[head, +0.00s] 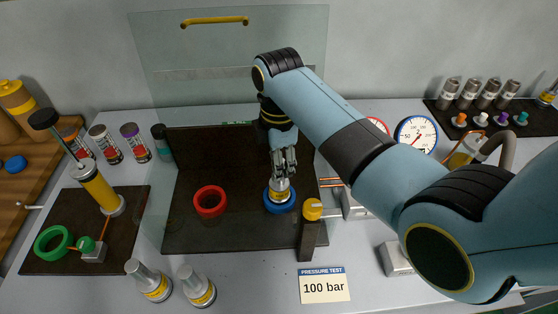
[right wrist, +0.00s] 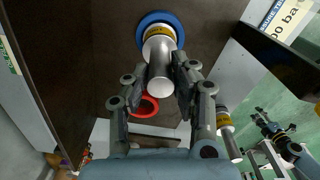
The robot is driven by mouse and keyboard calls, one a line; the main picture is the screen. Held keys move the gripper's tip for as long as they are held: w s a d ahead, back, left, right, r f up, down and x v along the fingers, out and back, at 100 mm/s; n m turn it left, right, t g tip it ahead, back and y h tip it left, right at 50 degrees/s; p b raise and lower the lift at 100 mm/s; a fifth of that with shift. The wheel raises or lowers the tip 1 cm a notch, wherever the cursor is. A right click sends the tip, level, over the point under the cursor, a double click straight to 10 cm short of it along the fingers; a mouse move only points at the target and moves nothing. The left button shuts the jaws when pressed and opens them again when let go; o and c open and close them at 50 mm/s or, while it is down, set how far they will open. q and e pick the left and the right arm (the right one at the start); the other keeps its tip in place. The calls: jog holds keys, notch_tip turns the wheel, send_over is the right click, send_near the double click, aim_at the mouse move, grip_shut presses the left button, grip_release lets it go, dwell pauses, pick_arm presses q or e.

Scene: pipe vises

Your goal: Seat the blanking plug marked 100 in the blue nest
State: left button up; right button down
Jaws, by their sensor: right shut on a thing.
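The held blanking plug (head: 279,188) is a grey metal cylinder with a yellow-and-white band; its marking is too small to read. It stands upright at the blue nest (head: 280,208), a ring on the dark mat. My right gripper (head: 284,163) is shut on the plug's upper stem from above. In the right wrist view the plug (right wrist: 159,65) runs between the fingers (right wrist: 160,75), its banded end inside or right over the blue ring (right wrist: 147,21). I cannot tell how deep it sits. My left gripper is not in view.
A red ring (head: 209,201) lies left of the blue one. A yellow-topped post (head: 311,224) stands close to its right. Two similar plugs (head: 149,281) (head: 197,287) stand at the front. A sign (head: 324,286) reads 100 bar. A clear screen (head: 235,60) rises behind.

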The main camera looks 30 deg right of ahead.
jog(key=shift+f, duration=0.1)
jog(key=c, duration=1.1)
grip_release()
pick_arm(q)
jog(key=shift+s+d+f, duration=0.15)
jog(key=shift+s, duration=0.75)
pick_arm(e)
jog(key=shift+r, duration=0.5)
notch_tip(320, 180, up, 10)
jog(key=shift+b, duration=0.4)
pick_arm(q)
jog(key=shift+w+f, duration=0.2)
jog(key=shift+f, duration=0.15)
pick_arm(e)
jog(key=shift+r, duration=0.65)
